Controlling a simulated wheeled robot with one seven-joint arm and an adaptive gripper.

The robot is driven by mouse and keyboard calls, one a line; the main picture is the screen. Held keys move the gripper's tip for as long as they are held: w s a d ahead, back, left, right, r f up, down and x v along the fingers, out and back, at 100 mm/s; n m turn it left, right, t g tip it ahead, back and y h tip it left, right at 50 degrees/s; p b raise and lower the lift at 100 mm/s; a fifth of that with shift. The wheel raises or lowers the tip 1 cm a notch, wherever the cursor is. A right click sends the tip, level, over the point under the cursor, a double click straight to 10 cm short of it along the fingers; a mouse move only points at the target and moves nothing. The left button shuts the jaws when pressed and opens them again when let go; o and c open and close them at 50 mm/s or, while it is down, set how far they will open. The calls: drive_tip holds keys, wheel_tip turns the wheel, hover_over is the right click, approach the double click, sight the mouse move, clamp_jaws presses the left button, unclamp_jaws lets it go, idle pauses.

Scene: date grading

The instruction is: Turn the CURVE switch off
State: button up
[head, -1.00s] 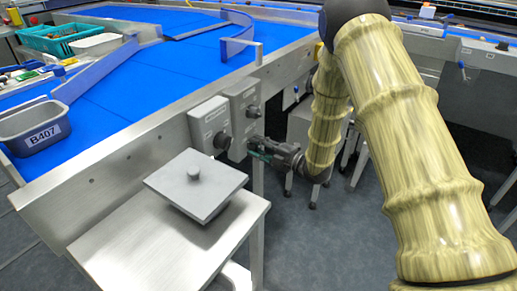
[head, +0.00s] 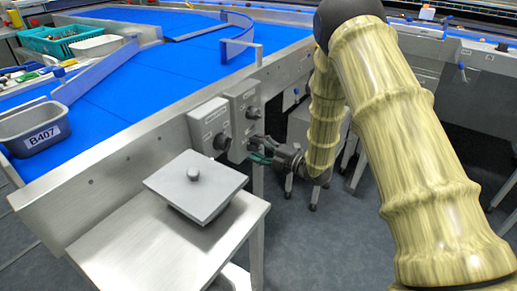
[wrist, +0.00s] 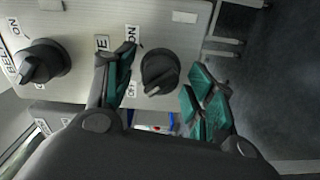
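In the wrist view a black rotary knob (wrist: 160,72) sits on a pale switch box (wrist: 85,14), with ON and OFF labels on its left. Its name label is mostly covered by a finger; only a final E shows, which fits CURVE. A pale mark shows at the knob's lower left, near OFF; I cannot tell its setting surely. My gripper (wrist: 160,64) is open, with green-padded fingers on either side of the knob, with gaps visible. In the head view my gripper (head: 258,150) is at the lower part of the rear switch box (head: 243,106), hiding the lower knob.
Another knob (wrist: 42,64) with ON and OFF labels is to the left in the wrist view. The front switch box (head: 209,122) is close by. A steel table (head: 150,250) with a lidded grey box (head: 195,186) stands in front of the blue conveyor (head: 150,75).

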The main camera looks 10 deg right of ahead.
drive_tip(key=v, duration=1.2)
idle(0.4)
